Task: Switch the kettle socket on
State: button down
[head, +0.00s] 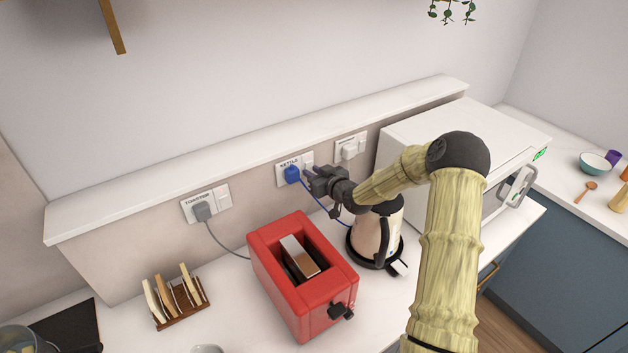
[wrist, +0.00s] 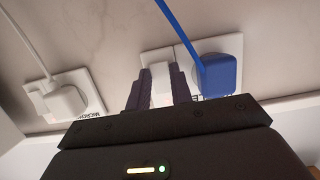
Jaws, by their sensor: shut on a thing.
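The kettle socket (head: 281,181) is a white wall plate labelled KETTLE, with a blue plug (head: 292,174) in its left half and a switch at its right. My gripper (head: 309,172) reaches the wall just right of the blue plug. In the wrist view my gripper (wrist: 158,82) has its dark fingers either side of the white switch rocker (wrist: 160,78), shut on it, beside the blue plug (wrist: 219,75). The rocker's on or off position cannot be told. The kettle (head: 372,238), cream and black, stands below, partly hidden by my arm.
The toaster socket (head: 222,196) with a grey plug is to the left. The microwave socket (head: 350,147) is to the right. A red toaster (head: 300,280), a toast rack (head: 178,302) and a white microwave (head: 455,140) stand on the counter. A ledge (head: 250,155) runs above the sockets.

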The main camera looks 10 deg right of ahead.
jog(key=t+b, duration=0.1)
jog(key=b, duration=0.1)
jog(key=shift+f+b, duration=0.3)
jog(key=shift+r+b, duration=0.2)
jog(key=shift+b, duration=0.1)
jog(key=c, duration=1.2)
grip_release()
jog(key=shift+c, duration=0.2)
jog(key=shift+s+d, duration=0.3)
jog(key=shift+s, duration=0.2)
jog(key=b+v, duration=0.4)
jog(key=v, duration=1.2)
jog(key=shift+d+f, duration=0.2)
